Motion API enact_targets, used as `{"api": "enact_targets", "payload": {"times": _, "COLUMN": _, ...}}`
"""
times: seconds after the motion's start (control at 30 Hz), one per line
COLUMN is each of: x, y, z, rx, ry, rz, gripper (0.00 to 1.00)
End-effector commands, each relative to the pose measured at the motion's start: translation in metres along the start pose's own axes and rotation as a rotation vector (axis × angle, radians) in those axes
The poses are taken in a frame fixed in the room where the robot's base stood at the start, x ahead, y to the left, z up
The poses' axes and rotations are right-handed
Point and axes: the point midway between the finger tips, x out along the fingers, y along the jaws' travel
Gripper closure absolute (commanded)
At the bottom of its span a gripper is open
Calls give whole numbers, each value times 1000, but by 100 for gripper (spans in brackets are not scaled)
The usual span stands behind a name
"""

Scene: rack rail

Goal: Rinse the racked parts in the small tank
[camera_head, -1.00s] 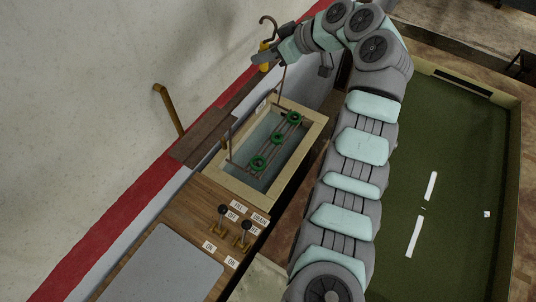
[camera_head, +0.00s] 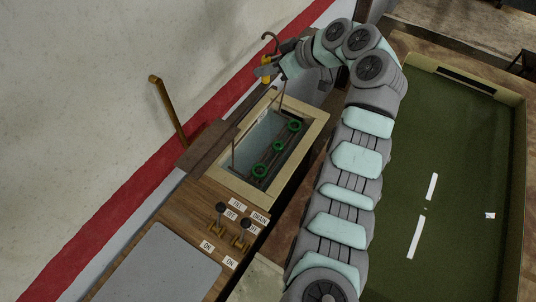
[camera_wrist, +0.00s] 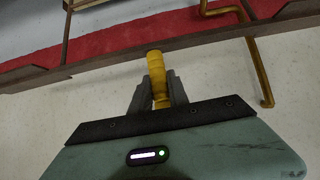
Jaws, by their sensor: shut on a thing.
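My gripper (camera_head: 272,68) is above the far end of the small tank. It is shut on a yellow handle (camera_wrist: 157,70), seen between the fingers in the wrist view. A dark hook curves up above the handle in the head view. Thin rods run down from there to a rack with three green ring-shaped parts (camera_head: 278,146). The rack is within the outline of the tank (camera_head: 215,172), towards its right wall. The tank has a pale rim and a grey-blue inside. I cannot tell the water level or whether the parts are under it.
Two black-knobbed levers (camera_head: 221,207) with fill, drain, on and off labels stand on the wooden counter (camera_head: 190,205) before the tank. A brown pipe (camera_head: 166,100) rises by the wall at left. A grey panel (camera_head: 170,270) lies in front. A green-floored basin (camera_head: 460,170) is at right.

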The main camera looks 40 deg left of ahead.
Motion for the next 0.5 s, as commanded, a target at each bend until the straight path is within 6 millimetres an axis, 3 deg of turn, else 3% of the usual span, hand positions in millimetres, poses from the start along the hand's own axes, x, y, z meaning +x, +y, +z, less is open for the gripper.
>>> {"api": "enact_targets", "payload": {"times": 0.5, "x": 40, "y": 0, "z": 53, "rx": -2, "ry": 1, "rz": 1, "gripper": 100}}
